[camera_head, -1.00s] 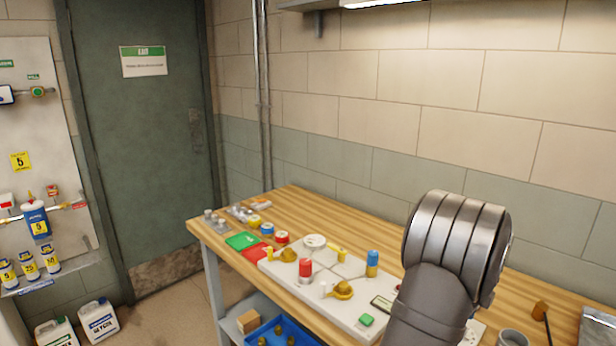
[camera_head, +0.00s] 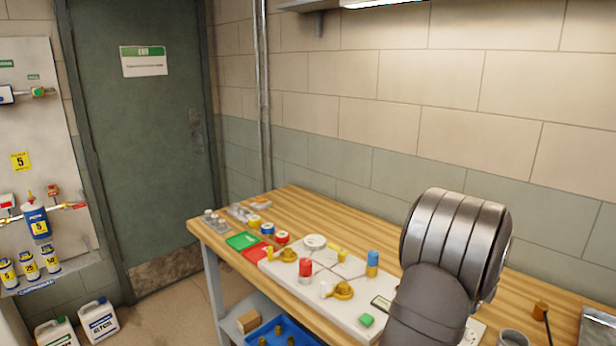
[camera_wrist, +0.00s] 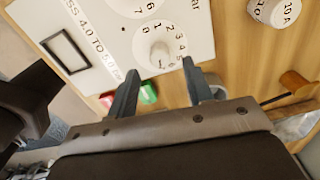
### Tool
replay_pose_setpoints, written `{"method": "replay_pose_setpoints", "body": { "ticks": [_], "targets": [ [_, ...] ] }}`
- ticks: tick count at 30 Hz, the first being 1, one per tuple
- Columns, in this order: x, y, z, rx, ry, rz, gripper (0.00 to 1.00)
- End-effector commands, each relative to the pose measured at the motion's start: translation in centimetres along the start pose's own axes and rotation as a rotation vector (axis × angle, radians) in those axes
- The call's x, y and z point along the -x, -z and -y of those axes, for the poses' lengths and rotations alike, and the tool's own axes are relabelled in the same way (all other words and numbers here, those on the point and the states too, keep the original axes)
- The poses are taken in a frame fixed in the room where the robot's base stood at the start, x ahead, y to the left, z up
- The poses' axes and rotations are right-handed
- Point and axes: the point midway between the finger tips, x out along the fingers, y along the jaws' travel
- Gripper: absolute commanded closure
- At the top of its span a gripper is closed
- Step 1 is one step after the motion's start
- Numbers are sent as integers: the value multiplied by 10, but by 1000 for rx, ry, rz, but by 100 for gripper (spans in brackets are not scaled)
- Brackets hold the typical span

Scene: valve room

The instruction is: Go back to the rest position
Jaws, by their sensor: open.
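My gripper (camera_wrist: 158,88) shows in the wrist view with its two fingers apart and nothing between them. Beyond the fingers is a white panel (camera_wrist: 185,18) with a round knob (camera_wrist: 160,54) ringed by numbers. I cannot tell the exact gap between fingertips and panel. In the head view my metal arm rises at the right over the bench, and it hides the gripper and part of the white board (camera_head: 345,312).
The wooden bench (camera_head: 350,245) carries a red cylinder (camera_head: 305,268), a blue-topped cylinder (camera_head: 372,262), yellow fittings (camera_head: 341,290) and a green tray (camera_head: 242,240). A grey cup (camera_head: 512,338) stands near my arm. A blue bin (camera_head: 275,332) sits below.

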Motion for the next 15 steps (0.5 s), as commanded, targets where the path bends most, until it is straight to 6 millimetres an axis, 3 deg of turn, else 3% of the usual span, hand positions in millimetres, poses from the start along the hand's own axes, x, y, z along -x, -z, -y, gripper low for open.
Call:
{"method": "replay_pose_setpoints", "body": {
  "ticks": [15],
  "targets": [
    [106, 0, 1, 0, 5, 1, 53]
  ]
}}
